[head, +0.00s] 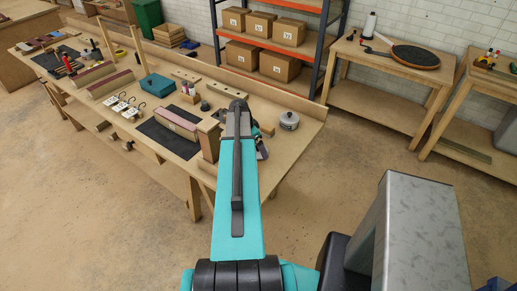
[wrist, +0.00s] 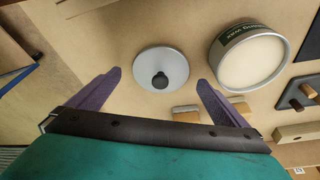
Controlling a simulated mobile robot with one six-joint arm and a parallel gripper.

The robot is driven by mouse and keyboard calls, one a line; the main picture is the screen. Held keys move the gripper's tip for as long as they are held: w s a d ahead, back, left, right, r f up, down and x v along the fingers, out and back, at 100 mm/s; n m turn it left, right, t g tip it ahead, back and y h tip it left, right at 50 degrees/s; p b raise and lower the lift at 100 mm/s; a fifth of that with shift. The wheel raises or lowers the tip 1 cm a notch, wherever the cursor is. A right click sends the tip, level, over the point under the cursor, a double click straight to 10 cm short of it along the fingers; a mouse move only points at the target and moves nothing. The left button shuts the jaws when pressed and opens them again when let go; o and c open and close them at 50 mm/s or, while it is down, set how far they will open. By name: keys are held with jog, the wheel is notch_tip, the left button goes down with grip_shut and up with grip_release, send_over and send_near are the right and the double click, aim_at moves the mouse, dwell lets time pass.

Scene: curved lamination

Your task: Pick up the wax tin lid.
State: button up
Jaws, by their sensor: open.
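The wax tin lid (wrist: 174,66) is a round grey disc with a black knob at its middle. In the wrist view it lies flat on the wooden bench top, knob towards the camera. My gripper (wrist: 159,79) is open, its two purple fingers apart on either side of the lid's lower edge in the picture, with nothing between them seen held. The open wax tin (wrist: 250,60), with pale wax and a dark label, stands just right of the lid.
Small wood-and-metal pieces (wrist: 186,113) lie beside the right finger. The workbench (head: 290,150) has a raised back edge and holds several tools, a dark mat and clamps. Bench top left of the lid is mostly clear.

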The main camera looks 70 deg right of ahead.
jog(key=shift+p+x, duration=0.3)
jog(key=shift+x, duration=0.65)
jog(key=c, duration=1.1)
